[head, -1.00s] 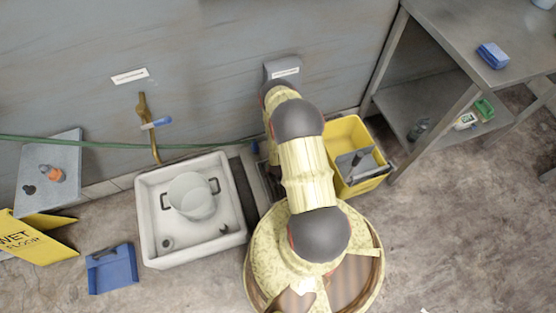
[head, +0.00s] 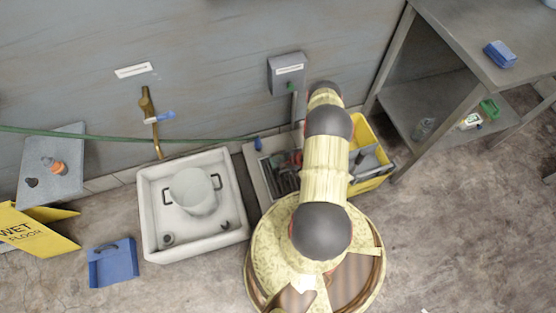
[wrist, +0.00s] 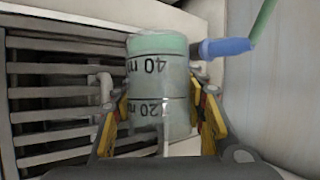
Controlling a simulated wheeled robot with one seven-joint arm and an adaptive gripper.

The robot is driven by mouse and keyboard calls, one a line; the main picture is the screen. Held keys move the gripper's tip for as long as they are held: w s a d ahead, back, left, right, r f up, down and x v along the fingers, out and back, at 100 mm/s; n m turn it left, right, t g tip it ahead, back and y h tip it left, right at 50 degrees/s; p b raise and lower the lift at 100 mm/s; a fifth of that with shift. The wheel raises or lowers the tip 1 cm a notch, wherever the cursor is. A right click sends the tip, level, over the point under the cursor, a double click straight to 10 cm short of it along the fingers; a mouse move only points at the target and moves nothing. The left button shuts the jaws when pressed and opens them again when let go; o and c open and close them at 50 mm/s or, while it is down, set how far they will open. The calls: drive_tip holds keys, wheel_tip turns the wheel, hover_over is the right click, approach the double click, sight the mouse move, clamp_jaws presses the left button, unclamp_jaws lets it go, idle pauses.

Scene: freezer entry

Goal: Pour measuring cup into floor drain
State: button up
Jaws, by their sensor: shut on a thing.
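My gripper (wrist: 160,118) is shut on the measuring cup (wrist: 160,85), with one finger on each side of it. The cup is clear, with black 20 and 40 marks that look inverted in the wrist view, and a green band at its upper end there. The floor drain (wrist: 60,92) is a slatted metal grate behind and left of the cup. In the head view the drain (head: 254,166) lies between the white sink and my arm. My arm hides part of it, and the cup cannot be made out there.
A green hose with a blue nozzle (wrist: 225,47) ends close to the cup; the nozzle (head: 257,143) also shows at the drain's back edge. A white sink (head: 150,225) holding a pot stands left. A yellow bucket (head: 362,130) stands right of the drain. A wall box (head: 287,75) is behind.

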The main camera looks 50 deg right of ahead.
drive_tip(key=shift+f+t+y, duration=0.3)
drive_tip(key=shift+f+y, duration=0.1)
drive_tip(key=shift+y, duration=0.2)
drive_tip(key=shift+s+r+m+t+y, duration=0.1)
drive_tip(key=shift+r+m+t+y, duration=0.65)
drive_tip(key=shift+t+y, duration=0.35)
